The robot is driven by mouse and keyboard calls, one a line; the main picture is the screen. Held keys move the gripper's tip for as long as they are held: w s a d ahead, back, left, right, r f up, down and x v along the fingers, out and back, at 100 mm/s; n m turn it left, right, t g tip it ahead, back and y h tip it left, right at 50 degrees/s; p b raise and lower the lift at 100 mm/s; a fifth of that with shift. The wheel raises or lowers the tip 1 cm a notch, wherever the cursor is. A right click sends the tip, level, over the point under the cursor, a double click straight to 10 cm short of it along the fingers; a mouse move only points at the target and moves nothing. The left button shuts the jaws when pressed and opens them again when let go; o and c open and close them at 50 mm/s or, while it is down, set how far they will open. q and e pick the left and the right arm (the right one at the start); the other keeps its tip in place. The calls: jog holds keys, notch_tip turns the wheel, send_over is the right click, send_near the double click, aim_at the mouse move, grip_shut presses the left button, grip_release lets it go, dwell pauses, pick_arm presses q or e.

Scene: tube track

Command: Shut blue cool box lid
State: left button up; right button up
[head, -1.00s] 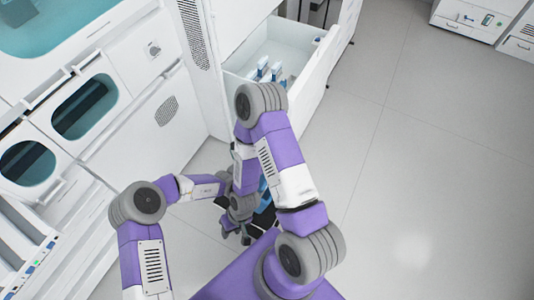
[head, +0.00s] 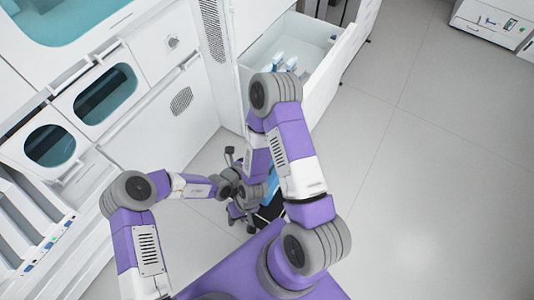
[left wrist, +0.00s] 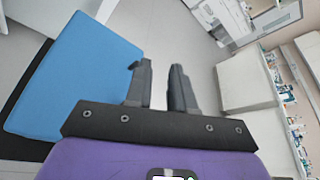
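A flat blue panel (left wrist: 80,75) fills the left of the left wrist view, with a dark strip along its outer edge. It looks like part of the blue cool box; I cannot tell whether it is the lid or how far it is open. In the head view only a small blue and black piece (head: 272,201) shows behind my right arm. My left gripper (left wrist: 160,66) has its two dark fingers apart, nothing between them, beside the panel. My right gripper (head: 242,214) is low near the left wrist, partly hidden by my arms; its opening is unclear.
An open white drawer (head: 325,62) with blue and white items stands beyond my right arm. White cabinets with teal windows (head: 103,95) line the left. The grey floor (head: 430,190) on the right is clear.

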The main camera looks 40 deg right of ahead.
pick_arm(q)
jog(key=shift+a+p, duration=0.35)
jog(key=shift+a, duration=0.55)
